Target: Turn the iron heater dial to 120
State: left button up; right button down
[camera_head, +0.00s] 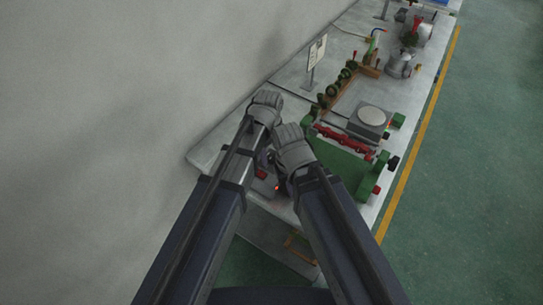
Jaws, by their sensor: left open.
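My two arms reach in from the bottom over the near end of a grey bench (204,158). Their wrists are close together and block much of that end. My left gripper (267,157) shows only in part, as a dark shape in the gap between the arms; it is open. My right gripper is hidden behind its own wrist and arm. A small red glowing spot (277,187) and a red part show low in the gap, close to the left gripper. I cannot make out the iron heater's dial or its setting, nor whether the gripper touches it.
A small sign (316,53) and green-handled tools stand behind. A plain wall is at left. The green floor (480,150) at right is clear.

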pick_arm(q)
jog(key=shift+c, duration=0.3)
grip_shut()
dwell(0.5)
jog(key=m, duration=1.1)
jog(key=shift+w+g, duration=0.1)
jog(key=shift+g, duration=0.2)
jog(key=shift+m, duration=0.4)
